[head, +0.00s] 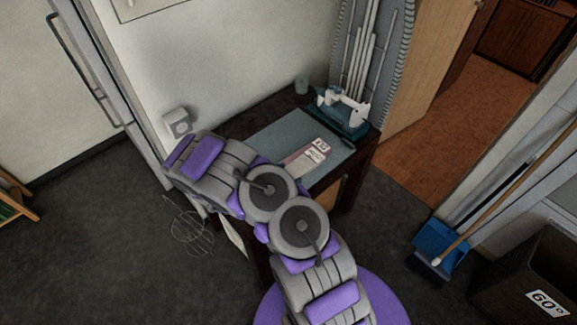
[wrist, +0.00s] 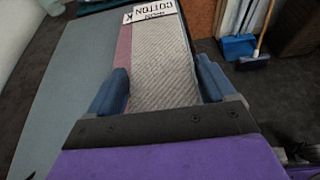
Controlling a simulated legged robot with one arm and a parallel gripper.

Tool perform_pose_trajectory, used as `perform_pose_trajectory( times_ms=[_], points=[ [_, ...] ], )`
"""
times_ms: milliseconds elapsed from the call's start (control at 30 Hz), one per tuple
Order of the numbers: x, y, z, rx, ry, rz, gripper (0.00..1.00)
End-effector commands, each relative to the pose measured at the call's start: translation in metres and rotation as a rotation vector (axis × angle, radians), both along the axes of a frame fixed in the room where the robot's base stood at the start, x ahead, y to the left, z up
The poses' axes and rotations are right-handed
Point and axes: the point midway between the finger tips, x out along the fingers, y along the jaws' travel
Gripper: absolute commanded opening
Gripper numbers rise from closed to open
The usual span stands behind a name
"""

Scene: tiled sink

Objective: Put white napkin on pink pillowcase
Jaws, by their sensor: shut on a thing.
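In the wrist view, my gripper (wrist: 163,82) has its two blue fingers on either side of a pale, ribbed cloth, the white napkin (wrist: 160,55), and is shut on it. A pink strip, seemingly the pink pillowcase (wrist: 123,50), shows along the napkin's left side. I cannot tell whether the napkin touches it or lies on top. In the head view, the pink pillowcase (head: 298,161) lies on the table mat. My arm hides the gripper there, and I cannot make out the napkin clearly.
A white card reading COTTON (wrist: 148,12) lies at the cloths' far end. The grey-blue mat (wrist: 62,75) is bare on its left. A blue dustpan (head: 440,245) is on the floor at right.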

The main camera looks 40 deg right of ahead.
Motion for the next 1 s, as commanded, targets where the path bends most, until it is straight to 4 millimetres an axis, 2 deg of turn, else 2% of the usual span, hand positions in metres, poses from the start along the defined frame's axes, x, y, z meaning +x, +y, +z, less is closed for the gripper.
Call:
perform_pose_trajectory(
  times_ms=[33,133,200,400,600,800,1000],
  points=[
    [0.007,-0.01,-0.004,0.003,-0.004,-0.008,0.53],
    [0.025,-0.024,-0.005,0.001,-0.006,-0.008,0.53],
    [0.037,-0.031,-0.006,-0.002,-0.005,-0.005,0.53],
    [0.054,-0.043,-0.005,-0.008,-0.002,-0.001,0.53],
    [0.063,-0.055,-0.007,-0.005,-0.003,-0.003,0.53],
    [0.061,-0.055,-0.042,0.0,0.004,0.0,0.53],
    [0.061,-0.053,-0.042,-0.003,0.002,0.0,0.53]
  ],
)
